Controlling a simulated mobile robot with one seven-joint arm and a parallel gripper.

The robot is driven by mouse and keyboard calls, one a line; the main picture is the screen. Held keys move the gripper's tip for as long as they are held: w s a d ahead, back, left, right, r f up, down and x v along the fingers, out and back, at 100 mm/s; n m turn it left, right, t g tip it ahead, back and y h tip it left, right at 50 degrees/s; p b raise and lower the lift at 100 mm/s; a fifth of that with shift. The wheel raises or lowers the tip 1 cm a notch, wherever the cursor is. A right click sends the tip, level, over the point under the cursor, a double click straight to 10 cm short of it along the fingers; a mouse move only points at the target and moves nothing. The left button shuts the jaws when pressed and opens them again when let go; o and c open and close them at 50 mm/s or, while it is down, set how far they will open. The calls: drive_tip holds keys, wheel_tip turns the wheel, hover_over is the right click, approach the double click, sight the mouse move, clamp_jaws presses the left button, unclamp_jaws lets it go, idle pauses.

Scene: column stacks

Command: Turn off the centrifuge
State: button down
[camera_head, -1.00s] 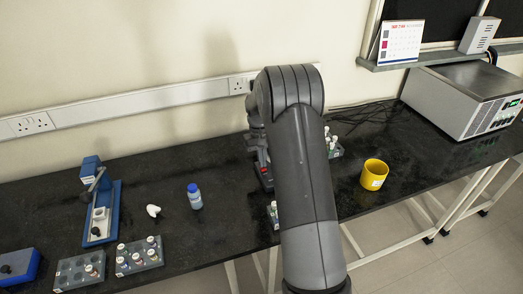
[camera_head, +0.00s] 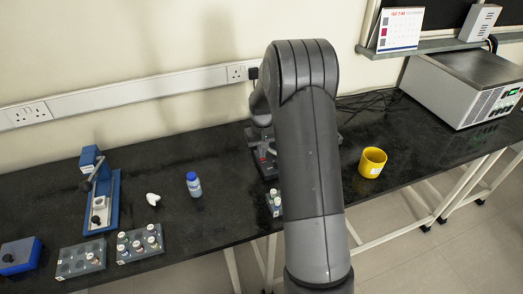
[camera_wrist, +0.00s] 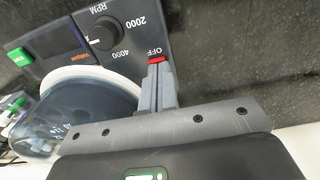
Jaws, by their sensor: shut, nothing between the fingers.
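The centrifuge's grey control panel (camera_wrist: 125,45) fills the upper left of the wrist view. It carries a black speed knob (camera_wrist: 103,33) marked RPM, 2000 and 4000, and a red switch (camera_wrist: 157,60) beside the word OFF. A clear round lid (camera_wrist: 85,110) with a white rim lies beside the panel. My gripper (camera_wrist: 156,72) is shut and empty, its tips right at the red switch; whether they touch it I cannot tell. In the head view, the centrifuge (camera_head: 264,158) is mostly hidden behind my arm.
A yellow cup (camera_head: 372,162) stands right of my arm, and a blue-capped bottle (camera_head: 194,184) stands to the left. Tube racks (camera_head: 80,258) (camera_head: 139,243) and a blue device (camera_head: 100,200) are farther left. A large grey instrument (camera_head: 462,85) is at the right. Bare black bench lies between.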

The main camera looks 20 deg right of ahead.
drive_tip(key=shift+s+f, duration=0.65)
drive_tip(key=shift+s, duration=0.1)
idle(0.4)
drive_tip(key=shift+w+r, duration=0.1)
drive_tip(key=shift+w, duration=0.8)
drive_tip(key=shift+w+r, duration=0.1)
drive_tip(key=shift+r, duration=0.45)
wheel_tip(320, 180, up, 14)
drive_tip(key=shift+s, duration=0.4)
drive_tip(key=shift+r, duration=0.1)
